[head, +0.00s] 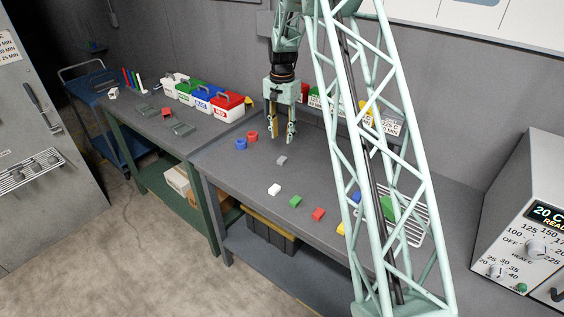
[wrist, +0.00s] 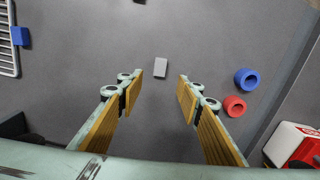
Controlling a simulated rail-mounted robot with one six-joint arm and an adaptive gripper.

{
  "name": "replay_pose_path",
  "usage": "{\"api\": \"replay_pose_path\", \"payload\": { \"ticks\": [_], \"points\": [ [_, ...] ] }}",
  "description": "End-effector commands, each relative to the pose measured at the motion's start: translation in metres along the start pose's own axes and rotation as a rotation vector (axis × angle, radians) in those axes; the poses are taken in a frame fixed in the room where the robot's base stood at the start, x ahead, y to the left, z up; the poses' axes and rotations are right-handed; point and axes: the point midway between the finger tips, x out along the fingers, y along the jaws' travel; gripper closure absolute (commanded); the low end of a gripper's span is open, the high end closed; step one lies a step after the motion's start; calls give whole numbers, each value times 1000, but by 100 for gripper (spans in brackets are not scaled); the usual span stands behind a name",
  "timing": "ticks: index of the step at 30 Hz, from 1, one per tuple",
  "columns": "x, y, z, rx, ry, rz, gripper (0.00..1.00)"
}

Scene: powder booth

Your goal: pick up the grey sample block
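The grey sample block (head: 282,160) lies on the dark grey bench top, near its middle. It also shows in the wrist view (wrist: 160,67) as a small light grey block, beyond the fingertips and between their lines. My gripper (head: 282,138) hangs above the bench with its fingers pointing down, a little behind the block. In the wrist view my gripper (wrist: 158,82) has its two tan-padded fingers wide apart with nothing between them. The fingers are apart from the block.
A blue ring (head: 241,144) and a red ring (head: 252,136) lie left of the block. White (head: 274,189), green (head: 295,202) and red (head: 318,214) blocks lie in front. Lidded boxes (head: 227,107) stand at the left back. A wire rack (head: 415,232) is at the right.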

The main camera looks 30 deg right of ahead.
Motion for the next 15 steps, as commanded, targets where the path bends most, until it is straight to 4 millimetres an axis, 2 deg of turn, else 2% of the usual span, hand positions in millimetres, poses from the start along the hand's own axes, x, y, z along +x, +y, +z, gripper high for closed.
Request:
{"api": "replay_pose_path", "payload": {
  "ticks": [9,15],
  "points": [
    [42,0,0,0,-1,0,67],
    [62,0,0,0,0,0,67]
  ]
}}
